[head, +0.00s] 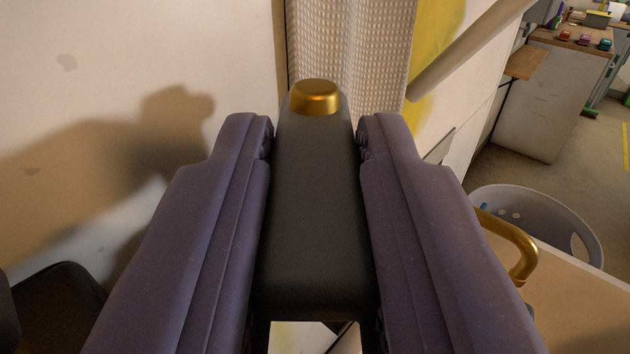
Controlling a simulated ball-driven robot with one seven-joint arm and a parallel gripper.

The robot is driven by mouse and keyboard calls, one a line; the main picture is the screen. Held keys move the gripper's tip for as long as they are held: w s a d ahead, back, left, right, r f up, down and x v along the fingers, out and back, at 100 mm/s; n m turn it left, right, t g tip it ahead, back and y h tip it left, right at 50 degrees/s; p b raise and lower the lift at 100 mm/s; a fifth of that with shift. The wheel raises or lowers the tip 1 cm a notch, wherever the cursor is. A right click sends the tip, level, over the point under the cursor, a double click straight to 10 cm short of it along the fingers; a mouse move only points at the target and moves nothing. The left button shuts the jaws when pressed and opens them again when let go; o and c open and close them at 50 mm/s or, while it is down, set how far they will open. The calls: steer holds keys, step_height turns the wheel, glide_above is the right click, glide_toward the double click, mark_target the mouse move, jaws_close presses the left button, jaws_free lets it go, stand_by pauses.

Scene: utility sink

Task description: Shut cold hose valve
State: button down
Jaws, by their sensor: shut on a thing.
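My gripper (314,140) fills the middle of the head view, with two purple fingers pointing up the picture. The fingers are shut on a dark grey handle (315,210) with a rounded brass cap (315,98) at its far end. It looks like a valve handle; no hot or cold marking shows. The fingers press on its left and right sides.
A pale wall (120,60) with shadows stands at left. A dark rounded object (60,310) is at lower left. A curved brass pipe (515,245) is at right, beside a grey basket (560,215). A textured cloth (345,50) hangs behind. A cabinet (560,95) stands far right.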

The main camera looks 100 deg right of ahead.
mark_target(276, 325)
steer(key=shift+w+m+g, duration=0.2)
steer(key=shift+m+g, duration=0.3)
steer(key=shift+g, duration=0.3)
steer(key=c, duration=1)
jaws_free()
steer(key=shift+o, duration=0.2)
steer(key=v, duration=0.7)
steer(key=shift+a, duration=0.35)
